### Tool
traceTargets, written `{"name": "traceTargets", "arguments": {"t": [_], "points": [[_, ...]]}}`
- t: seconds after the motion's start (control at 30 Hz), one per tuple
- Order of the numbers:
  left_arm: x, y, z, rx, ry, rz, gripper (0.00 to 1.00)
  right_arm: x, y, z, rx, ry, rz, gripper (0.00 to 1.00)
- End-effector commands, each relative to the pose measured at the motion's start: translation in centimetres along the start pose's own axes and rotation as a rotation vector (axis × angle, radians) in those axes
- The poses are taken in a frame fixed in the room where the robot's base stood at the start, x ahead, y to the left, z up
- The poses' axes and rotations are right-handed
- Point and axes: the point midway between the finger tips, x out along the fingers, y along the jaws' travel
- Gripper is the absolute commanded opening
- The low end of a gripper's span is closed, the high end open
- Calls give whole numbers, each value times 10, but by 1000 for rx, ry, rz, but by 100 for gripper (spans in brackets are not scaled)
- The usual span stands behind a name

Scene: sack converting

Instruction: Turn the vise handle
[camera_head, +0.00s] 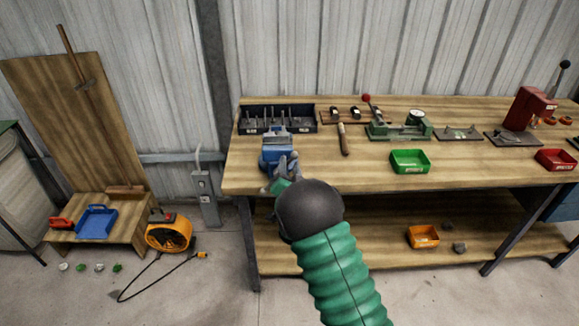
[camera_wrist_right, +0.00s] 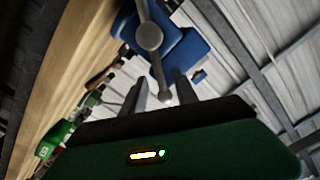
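The blue vise (camera_head: 277,153) is at the left front edge of the workbench. In the right wrist view, the vise (camera_wrist_right: 186,52) shows its blue body with a round grey screw hub (camera_wrist_right: 149,37). A thin grey handle bar (camera_wrist_right: 157,76) runs through the hub. My right gripper (camera_head: 284,177) is in front of the vise and hides part of it. In the wrist view, the right gripper (camera_wrist_right: 160,80) has its fingers apart, with the lower end of the bar between them and gaps visible. Contact cannot be told. My left gripper is not in view.
The workbench (camera_head: 480,167) carries a black tool tray (camera_head: 243,125) behind the vise, a wooden-handled tool (camera_head: 343,139), a green bin (camera_head: 410,161) and a green machine (camera_head: 398,130) to the right. An orange bin (camera_head: 423,237) is on the lower shelf.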

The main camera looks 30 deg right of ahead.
Motion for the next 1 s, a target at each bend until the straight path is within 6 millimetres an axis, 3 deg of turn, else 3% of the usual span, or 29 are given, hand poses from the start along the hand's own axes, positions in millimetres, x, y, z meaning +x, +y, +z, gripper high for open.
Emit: {"name": "traceTargets", "arguments": {"t": [0.17, 0.43, 1.0], "points": [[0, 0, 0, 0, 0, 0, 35, 0, 0, 0, 0, 0, 0, 34], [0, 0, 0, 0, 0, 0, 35, 0, 0, 0, 0, 0, 0, 0], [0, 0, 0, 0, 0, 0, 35, -1, 1, 1, -1, -1, 2, 0]]}}
